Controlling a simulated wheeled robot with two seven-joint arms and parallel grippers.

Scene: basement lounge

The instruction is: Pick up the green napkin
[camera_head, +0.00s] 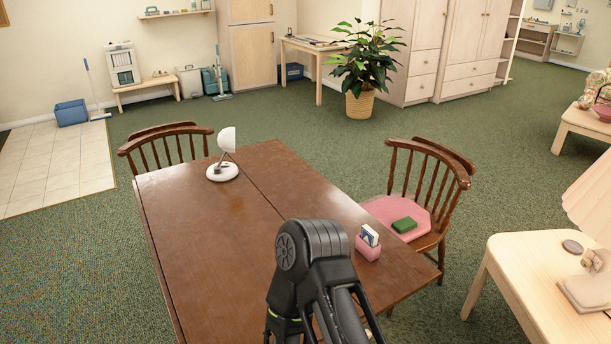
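A small, folded dark green napkin (404,225) lies on the pink seat cushion (385,213) of the brown wooden chair (440,185) on the right side of the table. Nothing touches it and its top is in plain view. A black joint of one of my arms stands at the bottom middle, over the table's near part and left of the chair. Neither of my grippers shows in the head view.
The brown table (215,260) holds a white lamp (223,172) and a pink holder with cards (368,248) near its right edge. A pale side table (535,275) stands at the lower right. Green carpet (500,150) is clear behind the chair.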

